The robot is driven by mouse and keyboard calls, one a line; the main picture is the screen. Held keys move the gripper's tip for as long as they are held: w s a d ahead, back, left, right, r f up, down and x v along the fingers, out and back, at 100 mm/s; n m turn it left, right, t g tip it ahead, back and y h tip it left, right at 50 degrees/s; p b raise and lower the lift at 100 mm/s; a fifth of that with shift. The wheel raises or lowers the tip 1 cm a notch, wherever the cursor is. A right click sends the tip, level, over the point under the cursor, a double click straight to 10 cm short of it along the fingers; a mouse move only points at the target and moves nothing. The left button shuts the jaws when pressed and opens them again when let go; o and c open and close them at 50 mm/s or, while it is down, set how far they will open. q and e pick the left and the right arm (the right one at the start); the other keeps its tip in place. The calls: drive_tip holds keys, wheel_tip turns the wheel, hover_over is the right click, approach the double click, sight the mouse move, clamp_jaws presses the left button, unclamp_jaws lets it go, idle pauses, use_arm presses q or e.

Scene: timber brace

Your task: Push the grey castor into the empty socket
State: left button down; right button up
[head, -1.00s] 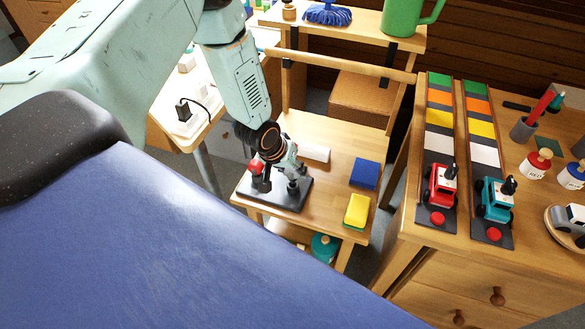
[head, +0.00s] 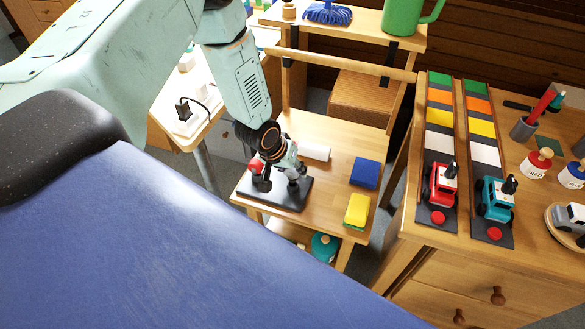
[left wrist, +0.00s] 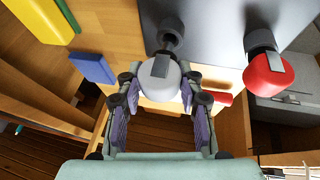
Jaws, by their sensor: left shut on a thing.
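The grey castor (left wrist: 160,78) is a pale grey wheel in a dark fork, between the fingertips of my left gripper (left wrist: 158,88) in the left wrist view. The gripper is shut on it. Behind the castor, a dark stub rises from the dark plate (left wrist: 215,25); I cannot tell whether the castor is seated in a socket. A red castor (left wrist: 268,74) stands on the same plate to the right, apart from the gripper. In the head view my left gripper (head: 279,166) is over the dark plate (head: 285,202) and partly hides the red castor (head: 255,165). My right gripper is not in view.
The plate lies on a small wooden table (head: 322,205). A blue block (head: 365,173) and a yellow sponge (head: 357,210) lie to its right, with a white bar (head: 315,150) behind. A higher bench (head: 410,238) with toy trucks stands to the right.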

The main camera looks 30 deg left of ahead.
use_arm(q)
drive_tip(key=shift+f+b, duration=1.1)
drive_tip(key=shift+f, duration=0.2)
idle(1.0)
drive_tip(key=c, duration=0.8)
unclamp_jaws()
drive_tip(key=shift+r, duration=0.1)
drive_tip(key=shift+v, duration=5.95)
